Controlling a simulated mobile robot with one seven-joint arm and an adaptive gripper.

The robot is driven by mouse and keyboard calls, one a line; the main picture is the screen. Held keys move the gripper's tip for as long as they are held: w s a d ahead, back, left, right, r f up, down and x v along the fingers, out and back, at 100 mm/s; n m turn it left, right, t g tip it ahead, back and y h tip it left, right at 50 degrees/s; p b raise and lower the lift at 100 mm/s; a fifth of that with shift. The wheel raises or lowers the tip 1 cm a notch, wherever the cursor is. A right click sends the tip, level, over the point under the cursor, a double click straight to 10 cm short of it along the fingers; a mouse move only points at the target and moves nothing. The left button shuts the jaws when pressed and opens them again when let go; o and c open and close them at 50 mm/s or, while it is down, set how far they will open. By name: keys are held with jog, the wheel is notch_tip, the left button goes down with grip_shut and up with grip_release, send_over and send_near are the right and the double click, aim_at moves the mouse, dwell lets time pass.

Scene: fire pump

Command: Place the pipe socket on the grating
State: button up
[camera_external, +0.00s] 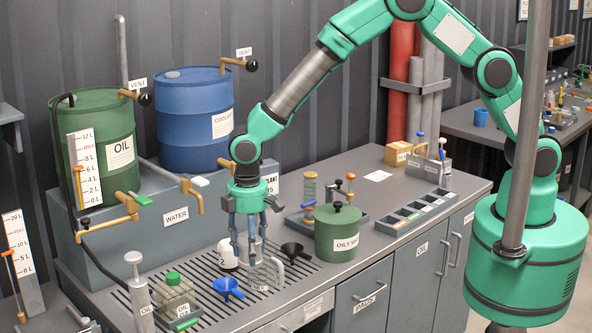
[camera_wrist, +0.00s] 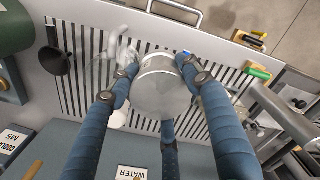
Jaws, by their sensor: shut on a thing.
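My three-fingered gripper (camera_external: 248,258) points down over the slotted grating (camera_external: 205,293) of the bench. Its blue fingers are closed around a round grey metal piece, the pipe socket (camera_wrist: 163,86), in the wrist view. The socket is largely hidden by the fingers in the external view. In the wrist view the grating (camera_wrist: 88,78) spreads behind and around the socket. I cannot tell how large the gap between the socket and the grating is.
A clear jug (camera_external: 267,275), a white container (camera_external: 227,255), a black funnel (camera_external: 293,250) and a blue funnel (camera_external: 228,288) stand close around the gripper. A green oily-waste can (camera_external: 337,234) is to the right. Oil and coolant drums stand behind. The grating's left part shows bare slats.

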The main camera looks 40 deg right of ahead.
jog(key=s+a+f+n, duration=0.1)
jog(key=a, duration=0.8)
jog(key=shift+b, duration=0.3)
jog(key=w+p, duration=0.1)
jog(key=w, duration=1.8)
jog(key=f, duration=0.6)
jog(key=shift+w+f+p, duration=0.35)
jog(key=shift+f+p, duration=0.05)
jog(key=shift+f, duration=0.65)
jog(key=shift+f, duration=0.1)
notch_tip(320, 180, down, 2)
jog(key=shift+f, duration=0.1)
jog(key=shift+w+f+p, duration=0.15)
jog(key=shift+f+p, duration=0.15)
jog(key=shift+f, duration=0.25)
jog(key=shift+f, duration=0.1)
